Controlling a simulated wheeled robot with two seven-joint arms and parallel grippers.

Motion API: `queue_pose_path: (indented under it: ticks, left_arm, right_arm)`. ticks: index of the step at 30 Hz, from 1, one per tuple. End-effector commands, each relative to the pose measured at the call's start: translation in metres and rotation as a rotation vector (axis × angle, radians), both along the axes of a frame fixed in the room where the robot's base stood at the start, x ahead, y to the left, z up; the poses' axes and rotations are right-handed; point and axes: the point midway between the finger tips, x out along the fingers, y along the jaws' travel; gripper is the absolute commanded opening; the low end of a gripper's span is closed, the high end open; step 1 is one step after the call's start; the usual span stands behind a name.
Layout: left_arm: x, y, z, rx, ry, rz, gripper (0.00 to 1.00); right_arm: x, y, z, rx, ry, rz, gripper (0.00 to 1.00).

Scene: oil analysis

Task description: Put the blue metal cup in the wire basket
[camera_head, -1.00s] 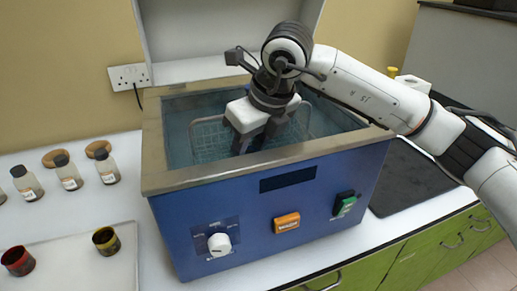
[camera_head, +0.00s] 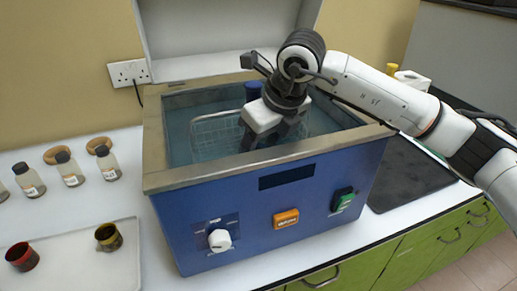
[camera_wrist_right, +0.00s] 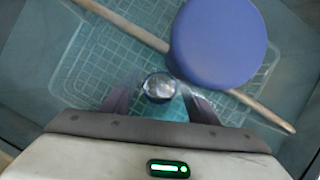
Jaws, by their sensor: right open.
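The blue metal cup (camera_head: 253,91) shows behind my right wrist, over the rear part of the wire basket (camera_head: 215,128). In the right wrist view it is a large blue disc (camera_wrist_right: 218,42), overlapping the mesh of the basket (camera_wrist_right: 90,62); its base is hidden, so I cannot tell what it rests on. My right gripper (camera_head: 268,140) is low over the basket, open. In the wrist view its fingers (camera_wrist_right: 158,104) are apart, just short of the cup and not around it. A small shiny round thing (camera_wrist_right: 159,87) shows between them. My left gripper is out of view.
The basket sits in a blue bath with a metal rim (camera_head: 230,168). A pale rod (camera_wrist_right: 125,25) crosses beneath the cup. Sample bottles (camera_head: 70,170) and a tray (camera_head: 75,262) with two small cups stand at left. A raised lid (camera_head: 215,30) stands behind.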

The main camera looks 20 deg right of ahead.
Motion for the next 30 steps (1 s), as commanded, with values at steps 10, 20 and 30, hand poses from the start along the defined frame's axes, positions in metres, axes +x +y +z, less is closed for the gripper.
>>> queue_pose_path:
  ticks: [10, 20, 30]
  left_arm:
    - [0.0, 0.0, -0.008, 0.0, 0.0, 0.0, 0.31]
    - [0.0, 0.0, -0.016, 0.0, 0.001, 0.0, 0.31]
    - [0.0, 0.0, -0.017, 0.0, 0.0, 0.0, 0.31]
  right_arm:
    - [-0.015, -0.007, 0.044, 0.002, -0.007, 0.001, 0.53]
    - [-0.037, -0.017, 0.101, 0.001, -0.003, -0.001, 0.53]
    - [-0.042, -0.019, 0.113, 0.0, 0.0, 0.0, 0.53]
